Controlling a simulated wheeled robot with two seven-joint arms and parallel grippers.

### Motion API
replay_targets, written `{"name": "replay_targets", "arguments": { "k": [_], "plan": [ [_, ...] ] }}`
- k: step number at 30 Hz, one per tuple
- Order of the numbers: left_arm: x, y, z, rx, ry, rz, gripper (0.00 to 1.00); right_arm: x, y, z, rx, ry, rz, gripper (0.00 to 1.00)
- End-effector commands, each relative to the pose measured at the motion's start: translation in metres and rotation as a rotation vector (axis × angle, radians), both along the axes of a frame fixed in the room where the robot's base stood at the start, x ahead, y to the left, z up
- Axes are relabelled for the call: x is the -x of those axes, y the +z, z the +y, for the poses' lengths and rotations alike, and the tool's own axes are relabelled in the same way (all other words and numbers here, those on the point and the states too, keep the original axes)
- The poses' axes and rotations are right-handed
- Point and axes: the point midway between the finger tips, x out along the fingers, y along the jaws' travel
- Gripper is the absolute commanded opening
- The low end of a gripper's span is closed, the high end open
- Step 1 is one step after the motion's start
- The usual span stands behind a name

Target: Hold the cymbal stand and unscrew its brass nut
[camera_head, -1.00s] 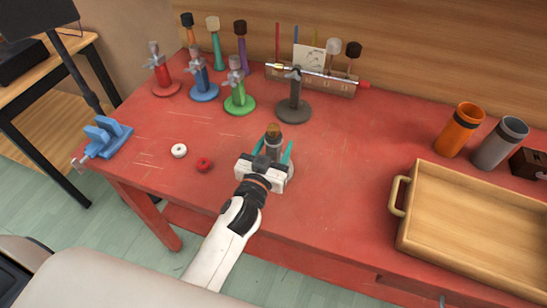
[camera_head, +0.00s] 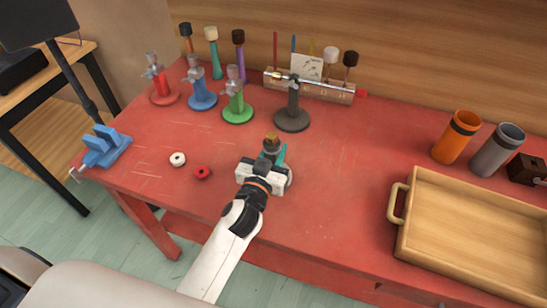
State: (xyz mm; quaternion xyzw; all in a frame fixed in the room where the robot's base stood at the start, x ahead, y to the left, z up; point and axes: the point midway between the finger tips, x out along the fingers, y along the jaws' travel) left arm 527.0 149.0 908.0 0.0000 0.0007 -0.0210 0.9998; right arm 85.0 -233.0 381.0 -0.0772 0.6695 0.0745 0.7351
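The cymbal stand (camera_head: 271,149) stands upright on the red table at centre, a short dark post with a brass-coloured nut (camera_head: 271,138) at its top. My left gripper (camera_head: 274,157) reaches it from the front. Its teal fingers sit close against the post just below the nut and look shut on it. The gripper body hides most of the stand's lower part and base. My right gripper is not in view.
A white ring (camera_head: 178,159) and a red ring (camera_head: 202,172) lie left of the gripper. A wooden tray (camera_head: 398,203) stands at right, below orange (camera_head: 456,137) and grey cups (camera_head: 496,150). Red, blue, green (camera_head: 237,111) and dark stands (camera_head: 292,120) stand behind. A blue clamp (camera_head: 105,146) sits at the left edge.

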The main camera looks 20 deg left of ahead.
Motion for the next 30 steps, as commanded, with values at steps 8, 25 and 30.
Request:
{"name": "replay_targets", "arguments": {
  "k": [8, 25, 30],
  "plan": [
    [0.0, 0.057, 0.0, -0.001, -0.002, -0.009, 0.0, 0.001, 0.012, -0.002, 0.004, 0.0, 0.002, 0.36],
    [0.0, 0.097, 0.0, -0.001, -0.001, -0.003, 0.0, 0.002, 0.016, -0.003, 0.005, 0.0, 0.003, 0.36],
    [0.0, 0.097, 0.0, 0.0, 0.0, -0.003, 0.04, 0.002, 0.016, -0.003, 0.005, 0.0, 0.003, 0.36]
  ]
}}
